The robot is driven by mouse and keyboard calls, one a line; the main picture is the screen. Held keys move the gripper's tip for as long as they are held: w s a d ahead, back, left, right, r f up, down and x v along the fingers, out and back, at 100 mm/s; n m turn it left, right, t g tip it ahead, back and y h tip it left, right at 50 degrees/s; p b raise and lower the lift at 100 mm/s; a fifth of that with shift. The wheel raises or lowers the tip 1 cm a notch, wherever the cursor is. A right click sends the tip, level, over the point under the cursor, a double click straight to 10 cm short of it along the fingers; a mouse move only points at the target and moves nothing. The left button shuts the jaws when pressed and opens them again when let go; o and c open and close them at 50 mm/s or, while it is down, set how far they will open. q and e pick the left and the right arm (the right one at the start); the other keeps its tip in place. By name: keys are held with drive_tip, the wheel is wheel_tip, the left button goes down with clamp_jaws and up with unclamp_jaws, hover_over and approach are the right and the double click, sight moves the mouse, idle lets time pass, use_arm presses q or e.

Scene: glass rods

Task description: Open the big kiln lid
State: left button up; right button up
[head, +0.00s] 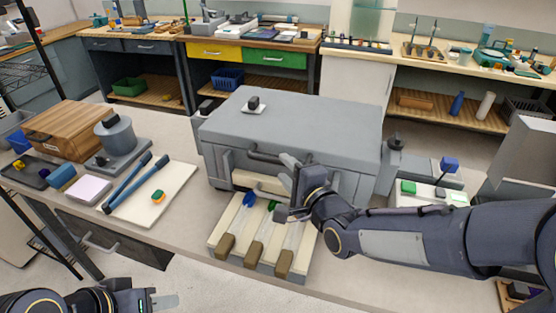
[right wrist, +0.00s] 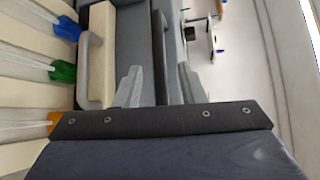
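The big kiln (head: 300,150) is a grey box on the near counter, and its lid (head: 330,112) lies closed on top. A dark bar handle (head: 262,156) runs along the front of the lid. My right gripper (head: 290,172) is at the right part of this handle. In the right wrist view its two fingers (right wrist: 160,88) stand apart with the dark bar (right wrist: 160,55) between them; contact cannot be told. My left gripper (head: 165,301) is low at the bottom left, away from the kiln, and its finger gap is not clear.
A cream rack (head: 238,222) with glass rods, tipped blue, green and orange, lies in front of the kiln. A small black-knobbed piece (head: 253,104) sits on the lid. Coloured blocks (head: 408,187) stand right.

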sight(280, 164)
drive_tip(key=x, duration=0.5)
drive_tip(key=shift+p, duration=0.35)
clamp_jaws()
